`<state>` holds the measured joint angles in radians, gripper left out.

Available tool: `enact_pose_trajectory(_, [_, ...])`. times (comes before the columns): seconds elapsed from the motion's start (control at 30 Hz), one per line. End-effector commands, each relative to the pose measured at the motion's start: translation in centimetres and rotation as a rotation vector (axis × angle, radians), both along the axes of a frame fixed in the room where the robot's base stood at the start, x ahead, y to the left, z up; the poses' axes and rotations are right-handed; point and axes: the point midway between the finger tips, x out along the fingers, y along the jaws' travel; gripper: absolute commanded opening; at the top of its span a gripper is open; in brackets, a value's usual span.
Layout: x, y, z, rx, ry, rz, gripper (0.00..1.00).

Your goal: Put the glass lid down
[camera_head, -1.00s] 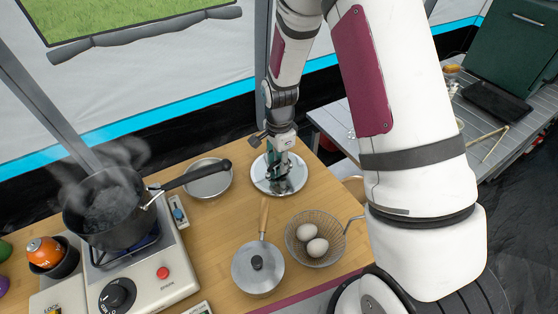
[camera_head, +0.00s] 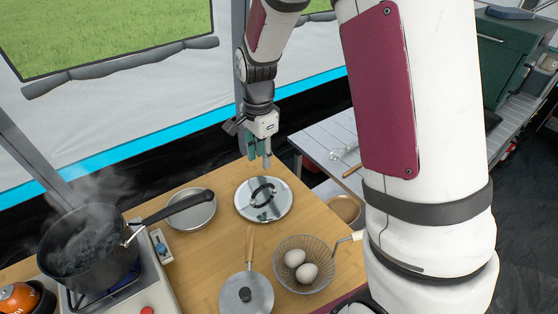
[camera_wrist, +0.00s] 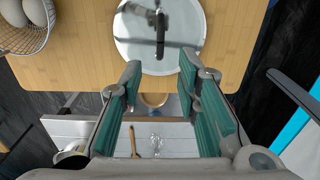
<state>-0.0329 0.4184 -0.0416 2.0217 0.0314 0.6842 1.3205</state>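The glass lid (camera_head: 280,207), round and shiny with a dark arched handle, lies flat on the wooden table near its far edge. In the wrist view the lid (camera_wrist: 133,45) is at the top, with its handle pointing towards the space between my fingers. My gripper (camera_head: 259,163) is above and just behind the lid, apart from it. In the wrist view my gripper (camera_wrist: 158,80) has its two green fingers spread wide, with nothing between them.
A steaming pot (camera_head: 88,250) is on the stove at left. A grey slatted table (camera_head: 328,150) is behind.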

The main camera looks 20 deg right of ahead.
Motion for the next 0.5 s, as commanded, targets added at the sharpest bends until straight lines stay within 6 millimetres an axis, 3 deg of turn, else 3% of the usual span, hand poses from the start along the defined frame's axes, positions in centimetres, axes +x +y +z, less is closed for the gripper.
enact_pose_trajectory(0.17, [-2.0, 0.0, 4.8, -0.003, -0.056, 0.154, 0.30])
enact_pose_trajectory(0.3, [-4.8, 0.0, 9.2, -0.017, -0.110, 0.331, 0.30])
enact_pose_trajectory(0.5, [-9.5, -0.1, 14.0, -0.058, -0.182, 0.585, 0.30])
